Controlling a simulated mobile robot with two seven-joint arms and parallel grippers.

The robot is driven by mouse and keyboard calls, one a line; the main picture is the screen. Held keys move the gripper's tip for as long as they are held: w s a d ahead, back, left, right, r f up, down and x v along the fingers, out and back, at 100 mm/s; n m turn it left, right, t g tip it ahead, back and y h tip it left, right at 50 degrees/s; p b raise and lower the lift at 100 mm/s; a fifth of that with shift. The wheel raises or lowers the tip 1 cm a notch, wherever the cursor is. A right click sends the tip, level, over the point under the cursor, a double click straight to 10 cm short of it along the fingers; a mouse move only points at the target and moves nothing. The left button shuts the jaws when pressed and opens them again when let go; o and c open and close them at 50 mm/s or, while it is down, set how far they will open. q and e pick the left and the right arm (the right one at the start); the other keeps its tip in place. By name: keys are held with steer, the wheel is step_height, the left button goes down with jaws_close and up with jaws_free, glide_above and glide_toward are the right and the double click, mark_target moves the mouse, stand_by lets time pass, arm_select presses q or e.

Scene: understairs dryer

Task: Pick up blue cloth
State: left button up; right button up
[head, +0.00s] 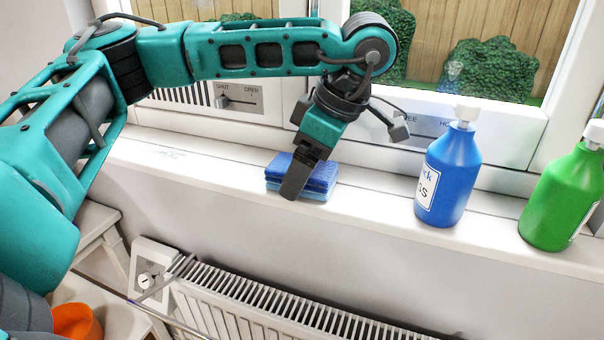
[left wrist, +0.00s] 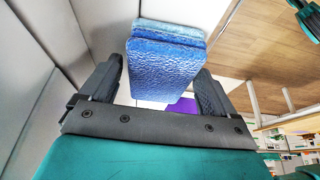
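The blue cloth (head: 316,177) is a folded stack of darker and lighter blue layers. It lies on the white windowsill (head: 225,172). My left gripper (head: 297,180) reaches down to it from above, with the near finger in front of the cloth and hiding part of it. The far finger is hidden in the head view. In the left wrist view the cloth (left wrist: 164,62) shows between the two spread fingers of the left gripper (left wrist: 160,72). Narrow gaps seem to show beside it, and I cannot tell whether either finger touches it.
A blue pump bottle (head: 448,175) stands to the right of the cloth, and a green bottle (head: 562,195) stands further right. The window frame (head: 480,110) rises behind the sill. A white radiator (head: 270,305) is below. An orange bowl (head: 76,322) sits at lower left.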

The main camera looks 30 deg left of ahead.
arm_select(q)
steer(key=c, duration=1.1)
steer(key=shift+c, duration=0.2)
steer(key=shift+r, duration=0.1)
steer(key=shift+r, duration=0.35)
step_height(320, 180, up, 7)
steer(key=p, duration=0.3)
steer(key=shift+s+r, duration=0.15)
steer(key=shift+r, duration=0.05)
steer(key=s+d, duration=0.2)
steer(key=s, duration=0.7)
steer(key=s+d+b, duration=0.1)
steer(key=s+d, duration=0.1)
steer(key=s, duration=0.8)
steer(key=shift+d+f, duration=0.3)
steer(key=shift+f, duration=0.1)
arm_select(e)
steer(key=shift+s+d+r, duration=0.2)
steer(key=shift+r, duration=0.25)
